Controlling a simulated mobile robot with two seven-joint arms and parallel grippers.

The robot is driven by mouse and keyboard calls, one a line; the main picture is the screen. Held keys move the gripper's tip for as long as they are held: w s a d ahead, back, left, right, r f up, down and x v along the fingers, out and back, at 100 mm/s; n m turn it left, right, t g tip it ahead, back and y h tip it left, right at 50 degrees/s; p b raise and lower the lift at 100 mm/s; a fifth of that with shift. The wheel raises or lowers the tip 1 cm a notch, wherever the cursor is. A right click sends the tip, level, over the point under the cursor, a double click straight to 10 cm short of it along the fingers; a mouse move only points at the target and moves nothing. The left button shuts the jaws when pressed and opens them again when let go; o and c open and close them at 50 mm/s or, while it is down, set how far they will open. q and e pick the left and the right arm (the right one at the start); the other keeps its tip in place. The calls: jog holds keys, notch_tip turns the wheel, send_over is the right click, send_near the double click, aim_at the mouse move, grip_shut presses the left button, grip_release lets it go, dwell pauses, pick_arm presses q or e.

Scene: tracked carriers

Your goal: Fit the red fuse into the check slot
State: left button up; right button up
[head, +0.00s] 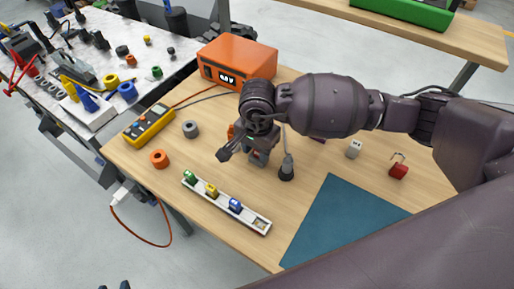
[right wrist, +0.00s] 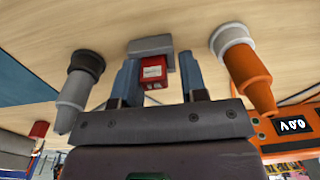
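The red fuse (right wrist: 153,71) shows in the right wrist view between the fingers of my right gripper (right wrist: 160,72), against a small grey block (right wrist: 150,45) on the table. A gap shows between the fuse and the right-hand finger, so the gripper looks open around it. I cannot tell how deep the fuse sits in the block. In the head view my right gripper (head: 257,150) points down and hides the fuse. A white strip (head: 225,202) holds green, yellow and blue fuses, with a bare place at its right end. Two fingertips of my left gripper (head: 114,286) show apart at the bottom edge.
An orange power supply (head: 237,60) stands behind the gripper. A grey-black plug (head: 287,167) stands close to its right; an orange one (right wrist: 242,65) is close on the other side. A yellow meter (head: 149,125) and blue mat (head: 340,222) lie on the table. A red padlock (head: 399,171) is right.

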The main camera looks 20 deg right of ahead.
pick_arm(q)
jog(key=shift+w+f, duration=0.15)
pick_arm(e)
jog(key=shift+s+d+f, duration=0.15)
jog(key=shift+s+f, duration=0.1)
jog(key=shift+f, duration=0.2)
jog(key=shift+s+d+f, duration=0.1)
jog(key=shift+s+f, duration=0.15)
jog(key=shift+f, duration=0.2)
jog(key=shift+r, duration=0.45)
jog(key=r+p, duration=0.2)
jog(key=r, duration=0.1)
jog(key=shift+w+d, duration=0.1)
jog(key=shift+w, duration=0.1)
pick_arm(q)
jog(key=r+p, duration=0.2)
jog(key=r, duration=0.1)
jog(key=r+p, duration=0.1)
jog(key=p, duration=0.1)
jog(key=shift+s+a+r, duration=0.2)
jog(key=shift+s+r, duration=0.15)
jog(key=shift+s, duration=0.05)
pick_arm(e)
notch_tip(320, 180, up, 10)
pick_arm(q)
jog(key=shift+w+r, duration=0.15)
jog(key=shift+w, duration=0.1)
pick_arm(e)
jog(key=shift+r, duration=0.1)
